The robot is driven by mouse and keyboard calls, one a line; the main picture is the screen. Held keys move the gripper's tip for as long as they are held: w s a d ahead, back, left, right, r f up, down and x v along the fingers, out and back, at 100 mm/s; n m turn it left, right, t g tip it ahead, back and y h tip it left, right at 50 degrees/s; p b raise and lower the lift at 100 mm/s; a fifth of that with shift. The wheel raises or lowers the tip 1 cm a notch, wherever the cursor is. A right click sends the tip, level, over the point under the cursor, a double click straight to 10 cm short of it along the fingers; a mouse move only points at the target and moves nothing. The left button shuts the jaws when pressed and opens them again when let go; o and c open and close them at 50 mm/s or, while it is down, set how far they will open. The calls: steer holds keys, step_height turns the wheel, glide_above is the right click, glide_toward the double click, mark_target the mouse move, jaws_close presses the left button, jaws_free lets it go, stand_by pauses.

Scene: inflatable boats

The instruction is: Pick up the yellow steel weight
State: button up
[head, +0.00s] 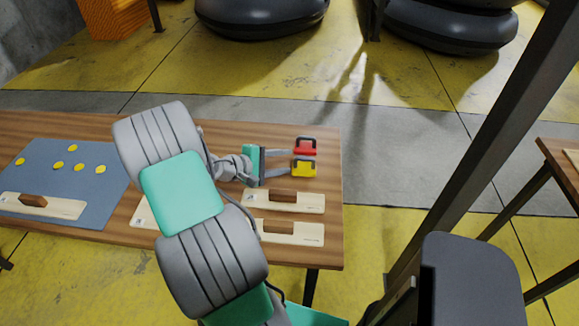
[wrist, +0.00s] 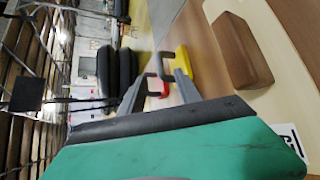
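The yellow steel weight (head: 303,169) is a small block with a dark handle, standing near the right end of the wooden table (head: 333,190). A similar red weight (head: 305,149) stands just behind it. My gripper (head: 289,159) reaches in from the left with its two fingers apart and nothing between them. The fingertips are close to both weights; whether they touch either is unclear. In the wrist view the yellow weight (wrist: 185,60) lies just beyond the right finger. The red weight (wrist: 156,86) shows in the gap between the fingers, partly hidden.
Pale wooden boards with brown grips lie in front of the weights, one nearby (head: 312,203). A blue mat (head: 100,190) with several yellow discs covers the table's left part. A dark post (head: 470,150) rises right of the table. Black inflatables (head: 262,20) lie on the floor behind.

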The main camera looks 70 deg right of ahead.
mark_target(301, 158)
steer(key=p+x, duration=0.1)
steer(key=x, duration=0.6)
steer(key=shift+d+f, duration=0.15)
steer(key=shift+d, duration=0.05)
steer(key=shift+c, duration=0.6)
jaws_close()
stand_by(0.4)
